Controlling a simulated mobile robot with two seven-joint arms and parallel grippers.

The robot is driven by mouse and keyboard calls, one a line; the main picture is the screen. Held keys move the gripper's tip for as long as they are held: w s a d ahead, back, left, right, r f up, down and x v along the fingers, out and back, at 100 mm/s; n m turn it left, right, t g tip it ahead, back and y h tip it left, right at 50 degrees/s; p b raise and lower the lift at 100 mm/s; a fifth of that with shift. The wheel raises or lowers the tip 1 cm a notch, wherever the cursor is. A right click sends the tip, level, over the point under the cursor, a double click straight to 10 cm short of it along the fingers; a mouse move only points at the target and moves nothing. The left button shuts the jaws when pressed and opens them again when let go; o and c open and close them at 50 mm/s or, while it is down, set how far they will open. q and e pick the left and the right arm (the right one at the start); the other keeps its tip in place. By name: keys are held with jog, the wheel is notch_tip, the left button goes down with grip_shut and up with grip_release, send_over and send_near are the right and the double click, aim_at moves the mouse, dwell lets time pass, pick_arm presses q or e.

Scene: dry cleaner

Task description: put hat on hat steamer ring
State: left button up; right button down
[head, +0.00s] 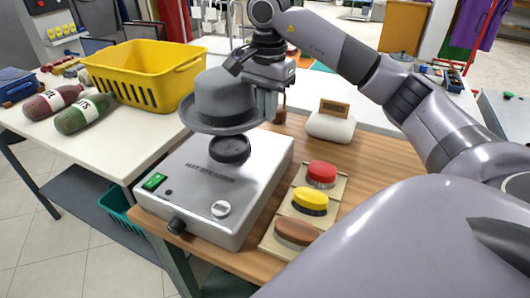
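The grey hat (220,97) is upright, brim down, in the middle of the head view. My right gripper (268,102) is at the right side of the hat and appears shut on it; the fingertips are partly hidden. The hat steamer (190,190) is a silver box with a green switch and a knob. Its dark round ring (230,148) stands on top. The hat shows just above the ring in the picture, with a small gap below the brim. My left gripper is not in view.
Red, yellow and brown brushes (310,202) sit on holders right of the steamer on the wooden table. A white device (331,122) stands behind them. A yellow basket (140,72) and two bottles (85,113) are on the white table at left.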

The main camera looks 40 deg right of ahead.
aim_at(267, 161)
notch_tip(267, 161, down, 11)
jog(key=shift+r, duration=0.15)
dwell(0.4)
jog(key=c, duration=1.3)
grip_release()
